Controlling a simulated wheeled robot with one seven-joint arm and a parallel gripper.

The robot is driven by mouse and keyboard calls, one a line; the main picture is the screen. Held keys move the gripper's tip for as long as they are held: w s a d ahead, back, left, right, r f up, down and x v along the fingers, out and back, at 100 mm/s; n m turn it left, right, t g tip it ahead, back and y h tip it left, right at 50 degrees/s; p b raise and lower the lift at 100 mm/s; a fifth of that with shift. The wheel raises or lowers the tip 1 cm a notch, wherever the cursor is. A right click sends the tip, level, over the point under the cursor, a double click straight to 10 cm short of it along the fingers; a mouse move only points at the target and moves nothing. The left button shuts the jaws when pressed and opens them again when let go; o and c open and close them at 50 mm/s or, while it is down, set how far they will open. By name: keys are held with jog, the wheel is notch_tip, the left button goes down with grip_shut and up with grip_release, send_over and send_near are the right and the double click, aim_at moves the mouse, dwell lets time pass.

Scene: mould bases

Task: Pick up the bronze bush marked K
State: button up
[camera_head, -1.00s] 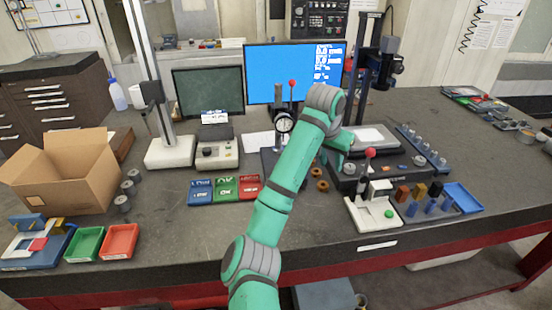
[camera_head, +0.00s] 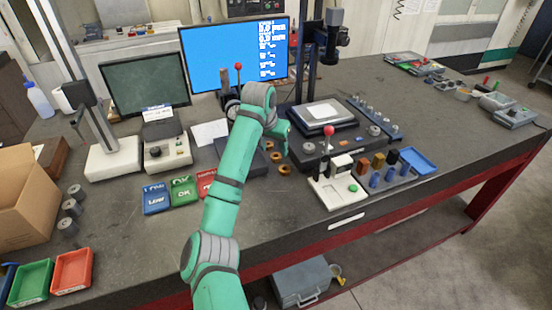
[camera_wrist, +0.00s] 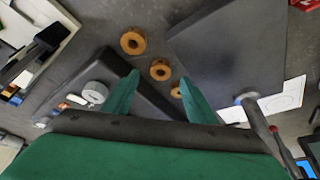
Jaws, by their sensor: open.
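Three bronze bushes lie on the dark bench, shown in the head view as small rings (camera_head: 284,170) right of my forearm. In the wrist view they form a slanting row: a far bush (camera_wrist: 132,42), a middle bush (camera_wrist: 160,69) and a near bush (camera_wrist: 176,91). The near one is partly hidden by my right-hand finger. No letter can be read on any of them, so I cannot tell which is K. My gripper (camera_wrist: 159,80) is open and empty, with the middle bush showing between its fingertips.
A dark block (camera_wrist: 235,50) lies close to the right of the bushes in the wrist view. A dark fixture base (camera_head: 318,150) stands right of them in the head view.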

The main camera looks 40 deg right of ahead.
aim_at(276, 158)
jog(key=shift+x, duration=2.3)
jog(key=shift+w+r, duration=0.1)
jog(key=shift+w, duration=0.1)
jog(key=c, duration=1.3)
jog(key=shift+o, duration=0.3)
jog(key=shift+r, duration=0.15)
